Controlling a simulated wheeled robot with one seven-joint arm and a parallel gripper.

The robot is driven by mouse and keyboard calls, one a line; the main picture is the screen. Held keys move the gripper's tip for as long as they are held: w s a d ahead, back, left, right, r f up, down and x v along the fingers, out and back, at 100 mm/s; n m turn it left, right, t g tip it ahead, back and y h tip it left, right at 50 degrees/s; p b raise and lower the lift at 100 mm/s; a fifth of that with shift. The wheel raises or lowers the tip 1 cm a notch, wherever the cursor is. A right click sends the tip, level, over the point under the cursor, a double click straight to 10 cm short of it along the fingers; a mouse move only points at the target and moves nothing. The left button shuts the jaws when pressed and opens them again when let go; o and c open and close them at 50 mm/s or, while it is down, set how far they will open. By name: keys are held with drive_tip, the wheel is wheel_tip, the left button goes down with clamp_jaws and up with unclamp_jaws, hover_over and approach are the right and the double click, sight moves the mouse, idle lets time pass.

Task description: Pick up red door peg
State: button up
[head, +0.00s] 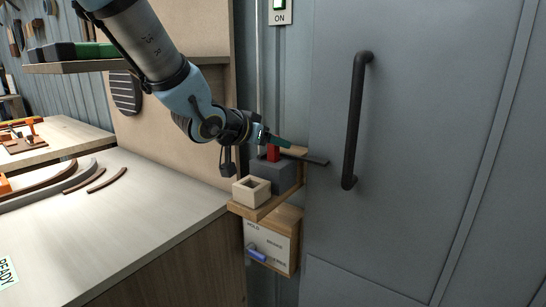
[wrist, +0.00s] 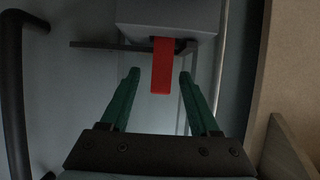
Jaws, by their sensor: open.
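The red door peg (head: 273,154) stands up from a grey block (head: 282,176) on a small wooden shelf beside the grey door. In the wrist view the red peg (wrist: 162,66) shows in the middle, in front of the pale grey block (wrist: 165,18). My gripper (wrist: 159,73) is open, with one green finger on each side of the peg in the picture and a visible gap on both sides. In the head view my gripper (head: 279,141) is at the peg's upper end and partly hides it. I cannot tell the exact depth between fingers and peg.
A dark flat bar (head: 313,160) sticks out beside the block toward the door (head: 420,150). A cream square block with a hole (head: 251,191) stands on the shelf (head: 262,211). A dark door handle (head: 354,120) is at the right. The workbench (head: 120,215) is at the left.

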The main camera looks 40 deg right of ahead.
drive_tip(key=shift+x, duration=1.95)
drive_tip(key=shift+c, duration=0.3)
clamp_jaws()
